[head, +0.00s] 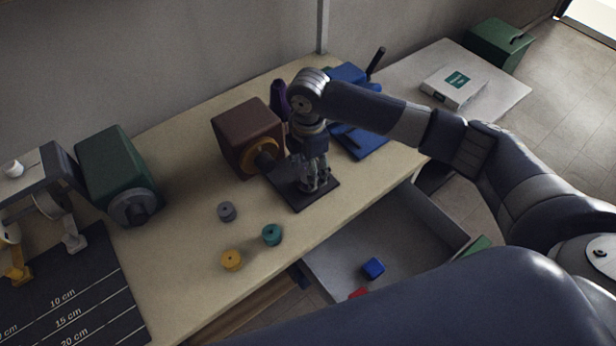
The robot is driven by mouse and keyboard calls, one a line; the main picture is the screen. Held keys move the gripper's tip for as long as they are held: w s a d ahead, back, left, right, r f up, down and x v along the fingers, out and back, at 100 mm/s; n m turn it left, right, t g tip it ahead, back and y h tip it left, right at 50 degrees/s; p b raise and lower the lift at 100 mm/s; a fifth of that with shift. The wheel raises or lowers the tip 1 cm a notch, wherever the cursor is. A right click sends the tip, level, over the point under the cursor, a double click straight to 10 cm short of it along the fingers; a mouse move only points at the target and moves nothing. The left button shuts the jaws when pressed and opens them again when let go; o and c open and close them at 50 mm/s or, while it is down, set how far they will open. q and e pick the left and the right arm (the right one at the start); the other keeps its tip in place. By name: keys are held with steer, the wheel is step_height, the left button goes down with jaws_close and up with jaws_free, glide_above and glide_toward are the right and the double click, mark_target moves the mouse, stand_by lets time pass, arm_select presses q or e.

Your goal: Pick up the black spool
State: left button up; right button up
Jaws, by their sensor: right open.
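My right gripper (314,186) points down over a dark rectangular plate (322,198) on the workbench, in front of the brown box-shaped machine. Its fingers are open, with the tips close to the plate. I cannot make out a black spool; the fingers and the dark plate hide what may lie between them. A grey spool (226,211), a teal spool (272,235) and a yellow spool (232,260) stand on the bench, left of the gripper and apart from it. My left gripper is not in view.
The brown machine (240,130) with a yellow ring stands left of my gripper, a blue device (366,140) behind right. A green machine (112,165) and a marked dark mat (75,300) lie left. An open drawer (335,265) holds a blue block (373,268).

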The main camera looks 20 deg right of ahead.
step_height(320, 180, down, 2)
steer(key=shift+f, duration=0.15)
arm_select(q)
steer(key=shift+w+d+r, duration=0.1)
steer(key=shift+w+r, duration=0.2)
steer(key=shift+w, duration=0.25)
arm_select(e)
steer(key=c, duration=0.9)
